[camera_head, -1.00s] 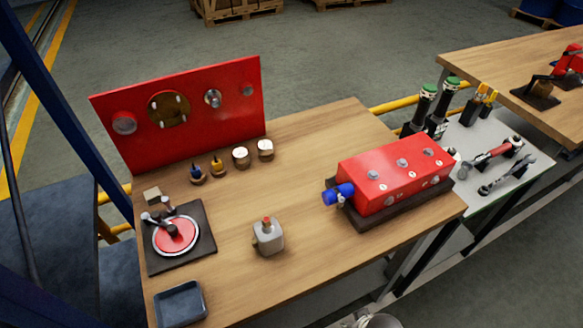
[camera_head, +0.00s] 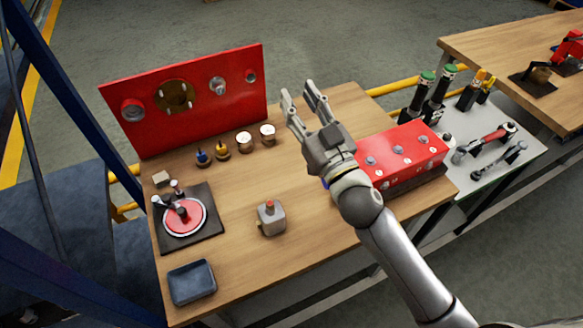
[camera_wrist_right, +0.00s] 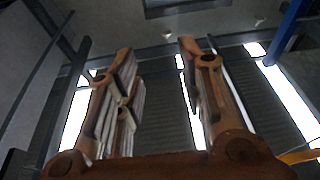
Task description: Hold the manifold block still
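The manifold block is a red box (camera_head: 409,153) with round grey fittings on its top and front, on a dark base at the right part of the wooden table. My right gripper (camera_head: 302,93) is in front of the block's left end in the head view and hides the blue fitting there. Its fingers are apart and empty, pointing up and away. The right wrist view also shows the spread fingers (camera_wrist_right: 160,55), with only ceiling and windows beyond. I cannot tell how far the gripper is above the block. My left gripper is not in view.
A red upright panel (camera_head: 205,120) stands at the table's back left. A grey side table (camera_head: 480,176) holds tools at right.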

